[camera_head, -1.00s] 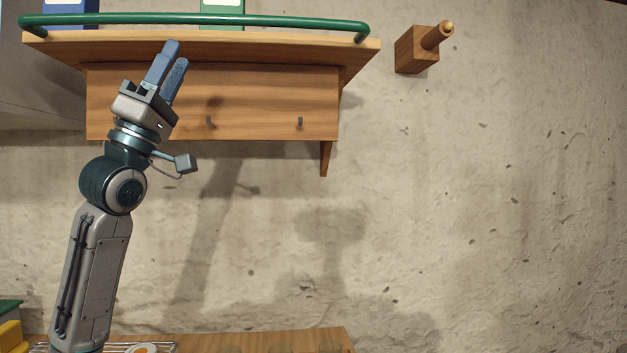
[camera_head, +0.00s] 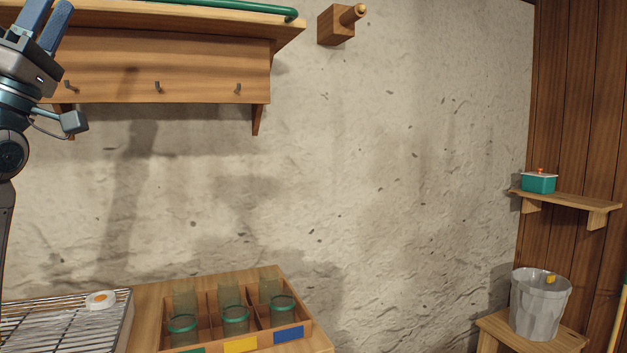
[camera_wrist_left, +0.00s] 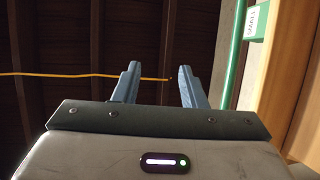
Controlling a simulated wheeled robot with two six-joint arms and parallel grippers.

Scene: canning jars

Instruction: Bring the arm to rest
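My left gripper (camera_head: 45,22) is raised at the left edge of the head view, in front of the wooden wall shelf (camera_head: 170,75). Its two blue fingers point up. In the left wrist view the fingers (camera_wrist_left: 158,85) stand apart with nothing between them, so it is open and empty. Behind them are dark ceiling boards and a yellow cord. My right gripper is in neither view.
A wooden crate (camera_head: 216,330) with several glass jars stands on the table below, beside a wire rack (camera_head: 65,325) with a white and orange ring (camera_head: 100,300). A bucket (camera_head: 540,305) and a teal box (camera_head: 539,183) are at right.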

